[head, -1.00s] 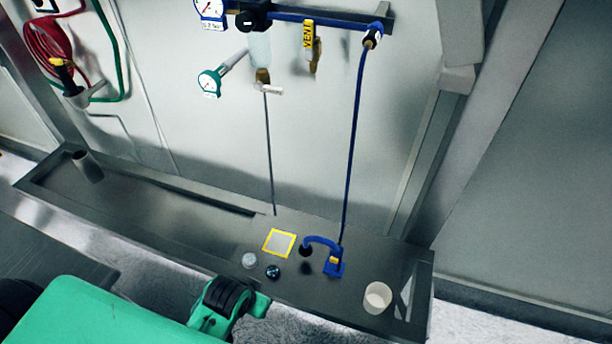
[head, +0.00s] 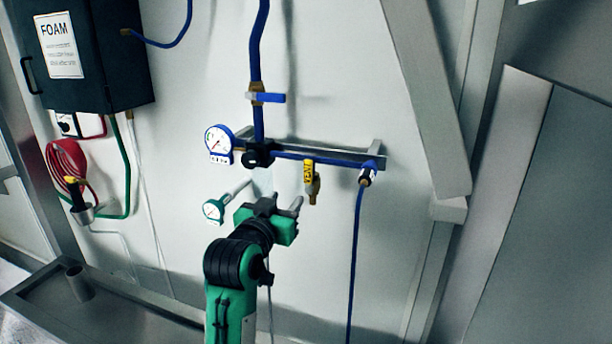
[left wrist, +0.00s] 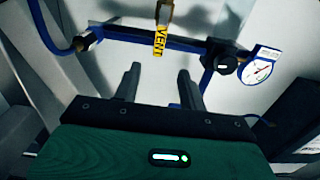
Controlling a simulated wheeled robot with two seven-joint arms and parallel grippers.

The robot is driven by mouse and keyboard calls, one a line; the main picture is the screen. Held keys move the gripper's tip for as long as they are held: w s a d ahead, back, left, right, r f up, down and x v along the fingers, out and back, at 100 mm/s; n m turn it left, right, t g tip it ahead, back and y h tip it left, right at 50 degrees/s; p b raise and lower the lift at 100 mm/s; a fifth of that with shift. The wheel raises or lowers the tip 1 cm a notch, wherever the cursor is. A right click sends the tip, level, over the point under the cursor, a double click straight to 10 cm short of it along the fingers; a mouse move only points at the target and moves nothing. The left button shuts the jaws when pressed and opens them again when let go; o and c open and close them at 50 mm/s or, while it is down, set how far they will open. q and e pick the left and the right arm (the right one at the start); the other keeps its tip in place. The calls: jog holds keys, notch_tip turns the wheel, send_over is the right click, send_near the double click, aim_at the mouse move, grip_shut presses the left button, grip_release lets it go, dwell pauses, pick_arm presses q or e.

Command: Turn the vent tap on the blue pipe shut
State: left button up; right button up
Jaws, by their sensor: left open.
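The vent tap (head: 311,190) hangs below the blue pipe (head: 290,156) on the wall. Its yellow handle (head: 308,172), marked VENT, stands roughly upright, in line with the brass body. In the left wrist view the yellow handle (left wrist: 159,41) appears upside down, ahead of the fingers and between their lines. My left gripper (head: 282,202) is open and empty, just left of and slightly below the tap in the head view. Its two fingers (left wrist: 158,76) are spread apart in the left wrist view, not touching the handle. My right gripper is not in view.
A black knob (head: 257,156) and a blue-rimmed gauge (head: 218,145) sit left of the tap. A green gauge (head: 213,211) is beside my left arm. A blue hose (head: 355,260) hangs at right. Another blue-handled valve (head: 266,97) is above.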

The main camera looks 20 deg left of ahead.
aim_at(307, 171)
pick_arm(q)
jog(key=w+p, duration=0.2)
jog(key=w, duration=0.2)
jog(key=w+p, duration=0.2)
jog(key=w, duration=0.2)
jog(key=w+r+p, duration=0.1)
jog(key=w+p, duration=0.1)
jog(key=w, duration=0.2)
jog(key=shift+w+d, duration=0.2)
jog(key=shift+w, duration=0.2)
jog(key=shift+w+f, duration=0.15)
jog(key=shift+w, duration=0.4)
jog(key=shift+c, duration=0.4)
grip_shut()
